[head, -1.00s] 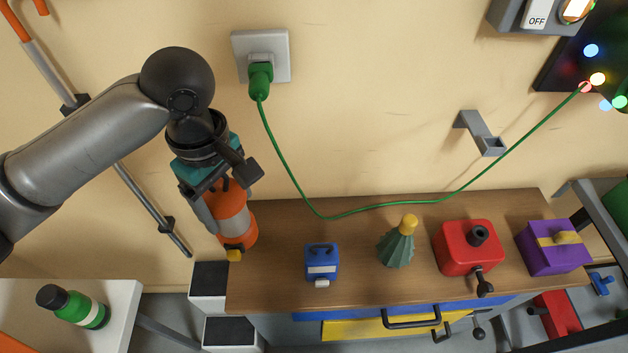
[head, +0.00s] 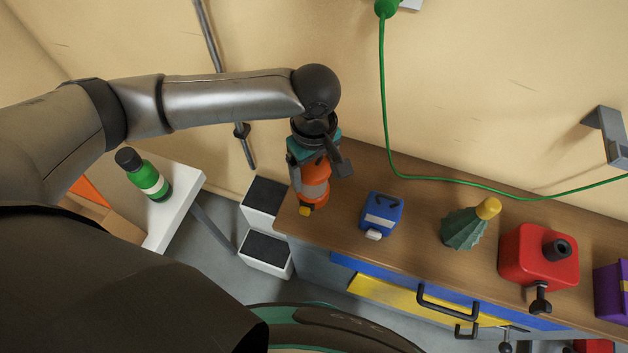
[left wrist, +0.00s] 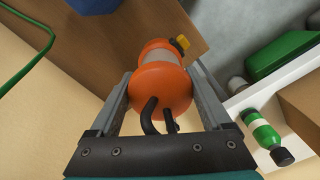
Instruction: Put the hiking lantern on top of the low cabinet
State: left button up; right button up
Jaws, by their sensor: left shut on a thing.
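The hiking lantern (head: 314,190) is orange with a grey band and a small yellow part at its lower end. My left gripper (head: 318,170) is shut on it, with a finger on either side. In the left wrist view the lantern (left wrist: 163,85) is between the fingers, its dark handle toward the palm. The lantern shows over the left end of the low cabinet's wooden top (head: 415,205); I cannot tell whether it touches. The cabinet has blue and yellow drawers in front. My right gripper is not in view.
A blue box-like item (head: 381,212), a green tree-shaped item (head: 463,230), a red box (head: 538,257) and a purple box (head: 612,290) stand rightward along the top. A green cable (head: 384,110) hangs behind. A white shelf (head: 185,205) with a green bottle (head: 150,180) is left.

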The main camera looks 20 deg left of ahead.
aim_at(314, 183)
pick_arm(q)
notch_tip(314, 183, down, 4)
jog(key=shift+r+b, duration=0.1)
jog(key=shift+b, duration=0.35)
jog(key=shift+f, duration=0.25)
jog(key=o, duration=1.5)
jog(key=shift+c, duration=0.2)
jog(key=shift+r, duration=0.2)
notch_tip(314, 183, up, 12)
jog(key=p, duration=0.2)
jog(key=shift+p, duration=0.35)
